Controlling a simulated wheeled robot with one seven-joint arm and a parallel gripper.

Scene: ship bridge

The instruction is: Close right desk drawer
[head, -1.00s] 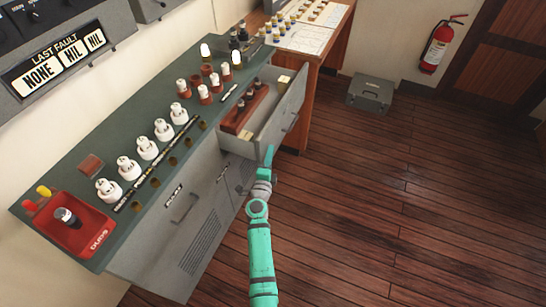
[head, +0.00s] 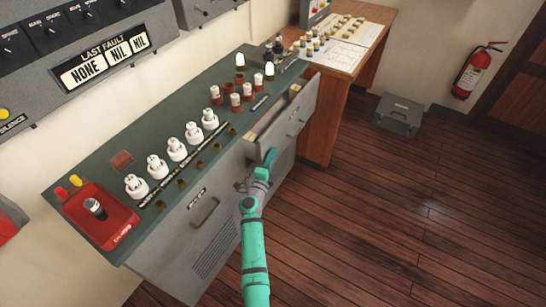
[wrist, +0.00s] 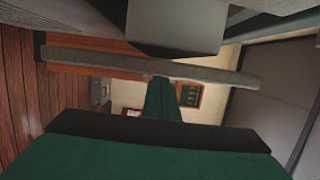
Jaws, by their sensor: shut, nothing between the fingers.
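The right desk drawer (head: 300,112) sits at the far right end of the grey console and is partly open. Its grey front stands out from the cabinet, and a narrow strip of its inside shows along the top. My gripper (head: 270,157) is shut and empty, at or just beside the lower left part of the drawer front. I cannot tell whether it touches the drawer.
The console (head: 150,200) has a grey cabinet door with a handle below its green top. A wooden desk (head: 330,120) with papers stands just right of the drawer. A grey case (head: 397,115) lies on the floor by the wall. The wooden floor at right is clear.

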